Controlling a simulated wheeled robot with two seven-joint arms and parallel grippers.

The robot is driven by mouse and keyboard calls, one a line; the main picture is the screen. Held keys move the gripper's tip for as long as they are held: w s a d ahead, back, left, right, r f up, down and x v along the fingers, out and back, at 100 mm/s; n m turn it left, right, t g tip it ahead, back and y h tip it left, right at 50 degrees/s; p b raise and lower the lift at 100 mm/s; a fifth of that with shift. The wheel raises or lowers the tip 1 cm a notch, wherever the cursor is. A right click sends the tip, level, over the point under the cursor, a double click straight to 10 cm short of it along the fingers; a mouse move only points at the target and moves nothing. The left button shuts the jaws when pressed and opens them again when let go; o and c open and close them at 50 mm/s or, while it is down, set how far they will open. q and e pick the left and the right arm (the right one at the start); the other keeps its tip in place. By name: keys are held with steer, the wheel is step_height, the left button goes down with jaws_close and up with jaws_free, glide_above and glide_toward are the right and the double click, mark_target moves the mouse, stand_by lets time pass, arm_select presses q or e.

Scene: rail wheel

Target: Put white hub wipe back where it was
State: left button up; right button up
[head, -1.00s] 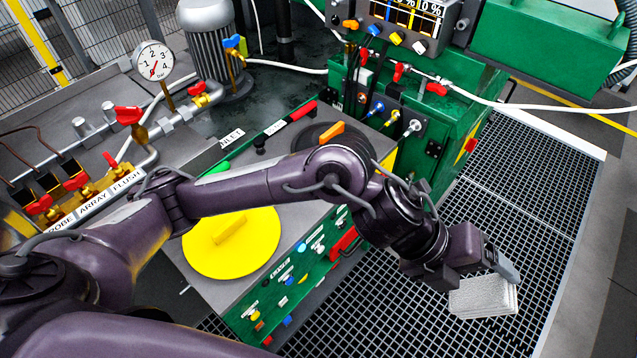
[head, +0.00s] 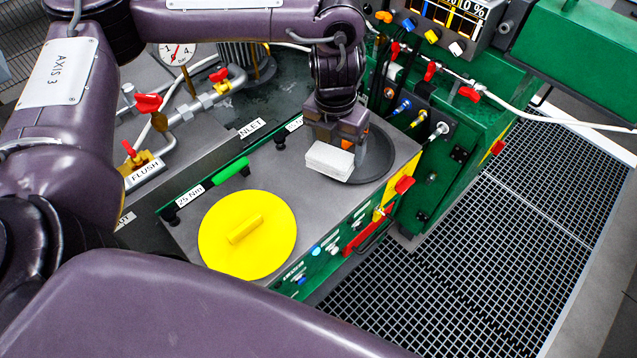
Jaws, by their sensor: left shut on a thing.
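The white hub wipe (head: 329,161) is a pale, flat rectangular pad. My left gripper (head: 337,138) is shut on it from above. The wipe is over the left part of a dark round disc (head: 376,160) on the grey bench top. I cannot tell whether it touches the disc or hangs just above it. The gripper hides part of the disc and the fingertips are partly hidden by the wipe. My right gripper does not show.
A yellow round lid (head: 222,246) with a bar handle lies on the grey bench top (head: 290,200). A green handle (head: 231,170) is at the bench's back edge. A green cabinet (head: 447,155) with cables and knobs stands to the right, beside floor grating (head: 490,230).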

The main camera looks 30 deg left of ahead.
arm_select(q)
steer(key=w+a+r+n, duration=0.1)
steer(key=a+r, duration=0.2)
steer(key=a, duration=0.1)
steer(key=b, duration=0.4)
glide_above(319, 188)
steer(key=shift+y, duration=0.3)
step_height(319, 188, down, 16)
steer(key=shift+f, duration=0.1)
step_height(319, 188, down, 4)
steer(key=shift+s+r+b, duration=0.1)
steer(key=shift+b, duration=0.55)
steer(key=shift+s+r, duration=0.1)
steer(key=o, duration=0.8)
steer(key=shift+r+p, duration=1.75)
steer(key=shift+r, duration=4.2)
